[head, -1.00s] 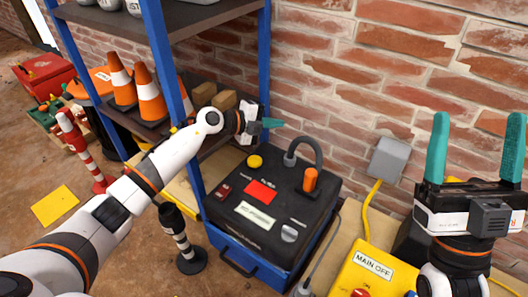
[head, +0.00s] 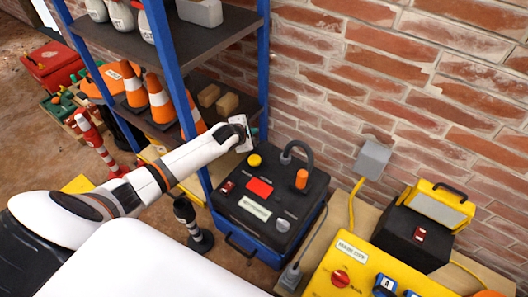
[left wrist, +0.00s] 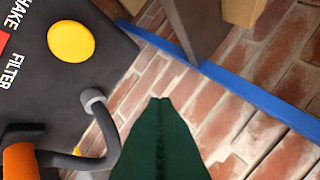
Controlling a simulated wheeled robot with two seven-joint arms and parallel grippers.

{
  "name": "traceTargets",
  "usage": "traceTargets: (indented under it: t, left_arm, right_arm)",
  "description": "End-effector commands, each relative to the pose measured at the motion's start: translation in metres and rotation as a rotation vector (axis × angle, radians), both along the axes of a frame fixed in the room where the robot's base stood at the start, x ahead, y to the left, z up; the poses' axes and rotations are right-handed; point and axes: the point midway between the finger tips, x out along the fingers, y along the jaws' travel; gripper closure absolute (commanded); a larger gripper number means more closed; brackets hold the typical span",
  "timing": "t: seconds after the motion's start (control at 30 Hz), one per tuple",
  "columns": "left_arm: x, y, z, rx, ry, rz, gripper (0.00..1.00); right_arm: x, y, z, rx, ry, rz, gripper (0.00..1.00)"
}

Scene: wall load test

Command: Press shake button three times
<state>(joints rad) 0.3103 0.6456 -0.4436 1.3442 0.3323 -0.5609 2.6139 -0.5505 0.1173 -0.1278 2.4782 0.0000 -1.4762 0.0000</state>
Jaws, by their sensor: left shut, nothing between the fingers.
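My right gripper is out of view.
The box also carries a red panel (head: 260,188), a black hose with an orange end (head: 301,180) and a grey knob (head: 283,225). A blue shelf post (head: 180,75) stands close to my left arm. A yellow "MAIN OFF" box (head: 318,278) is at the right.

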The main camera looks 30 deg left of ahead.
Motion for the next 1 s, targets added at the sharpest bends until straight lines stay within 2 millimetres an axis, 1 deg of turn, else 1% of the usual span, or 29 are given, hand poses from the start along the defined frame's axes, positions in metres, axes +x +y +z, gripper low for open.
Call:
traceTargets:
  t: [0.03, 0.1, 0.2, 0.57, 0.67, 0.77, 1.0]
  left_arm:
    - [-0.008, 0.0, -0.002, -0.059, 0.039, 0.04, 1.0]
    - [-0.015, 0.0, -0.008, -0.121, 0.077, 0.083, 1.0]
    - [-0.02, -0.001, -0.013, -0.167, 0.107, 0.115, 1.0]
    - [-0.021, -0.001, -0.015, -0.177, 0.111, 0.12, 1.0]
    - [-0.021, -0.001, -0.016, -0.176, 0.111, 0.12, 1.0]
    - [-0.021, -0.001, -0.018, -0.175, 0.11, 0.119, 1.0]
    - [-0.021, -0.001, -0.027, -0.174, 0.11, 0.119, 1.0]
  right_arm:
    - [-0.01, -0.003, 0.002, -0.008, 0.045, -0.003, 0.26]
    - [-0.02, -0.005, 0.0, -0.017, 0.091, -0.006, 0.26]
    - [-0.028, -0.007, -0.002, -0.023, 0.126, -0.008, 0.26]
    - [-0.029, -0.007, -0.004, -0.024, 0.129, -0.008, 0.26]
    - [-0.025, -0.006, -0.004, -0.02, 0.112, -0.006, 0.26]
    - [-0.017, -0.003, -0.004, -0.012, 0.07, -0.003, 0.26]
    - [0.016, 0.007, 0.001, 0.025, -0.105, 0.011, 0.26]
